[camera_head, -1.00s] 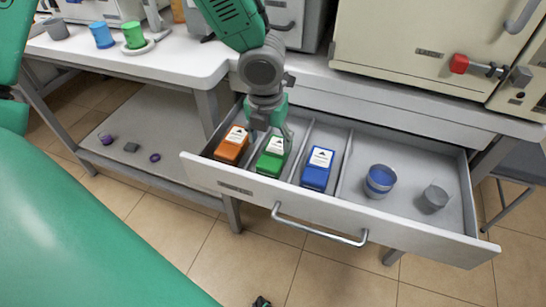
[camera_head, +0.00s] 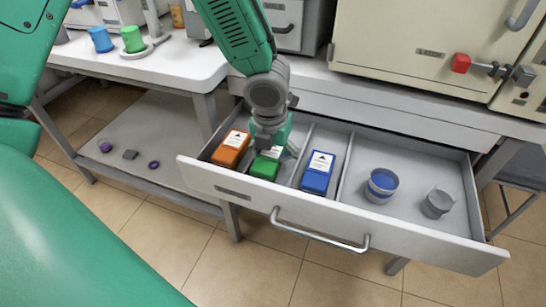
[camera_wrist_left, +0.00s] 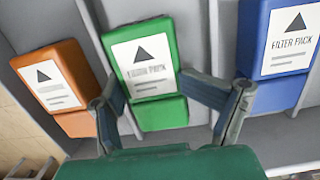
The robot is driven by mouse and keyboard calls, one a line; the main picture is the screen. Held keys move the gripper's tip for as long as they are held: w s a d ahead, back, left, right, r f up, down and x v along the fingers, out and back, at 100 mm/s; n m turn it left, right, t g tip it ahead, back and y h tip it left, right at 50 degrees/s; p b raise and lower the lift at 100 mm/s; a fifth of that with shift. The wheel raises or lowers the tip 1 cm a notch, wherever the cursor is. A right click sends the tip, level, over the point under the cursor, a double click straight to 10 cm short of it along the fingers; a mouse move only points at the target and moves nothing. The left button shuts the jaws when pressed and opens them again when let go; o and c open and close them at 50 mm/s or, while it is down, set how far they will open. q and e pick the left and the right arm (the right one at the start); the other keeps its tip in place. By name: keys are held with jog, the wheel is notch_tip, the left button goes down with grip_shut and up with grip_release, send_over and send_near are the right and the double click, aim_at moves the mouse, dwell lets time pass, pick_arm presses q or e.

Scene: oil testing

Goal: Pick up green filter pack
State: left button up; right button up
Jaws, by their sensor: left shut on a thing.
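The green filter pack (camera_head: 263,170) lies in the left part of the open drawer (camera_head: 345,222), between an orange pack (camera_head: 230,150) and a blue pack (camera_head: 317,174). My left gripper (camera_head: 270,143) reaches down over it from above and is shut on it. In the left wrist view the green pack (camera_wrist_left: 160,113) sits between the two fingers, with its white label facing the camera. The fingers partly hide the pack in the head view. The pack appears still low in its compartment. My right gripper is not in view.
A blue cup (camera_head: 381,186) and a grey cup (camera_head: 437,203) stand in the drawer's wide right compartment. Thin dividers separate the compartments. The drawer handle (camera_head: 320,236) sticks out in front. A cabinet with a red-ended latch (camera_head: 461,63) stands above.

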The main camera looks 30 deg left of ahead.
aim_at(276, 154)
pick_arm(q)
jog(key=r, duration=0.1)
jog(key=r+p, duration=0.1)
jog(key=r, duration=0.1)
jog(key=r+p, duration=0.1)
jog(key=shift+d+r, duration=0.3)
jog(key=shift+r, duration=0.05)
grip_shut()
jog(key=r, duration=0.1)
jog(key=r+p, duration=0.1)
jog(key=r, duration=0.1)
jog(key=r+p, duration=0.1)
jog(key=shift+a+r, duration=0.35)
jog(key=shift+a, duration=0.05)
jog(key=shift+r, duration=0.15)
jog(key=shift+d, duration=0.25)
jog(key=o, duration=1.3)
grip_release()
jog(key=shift+r, duration=0.1)
jog(key=shift+c, duration=0.2)
jog(key=shift+a, duration=0.1)
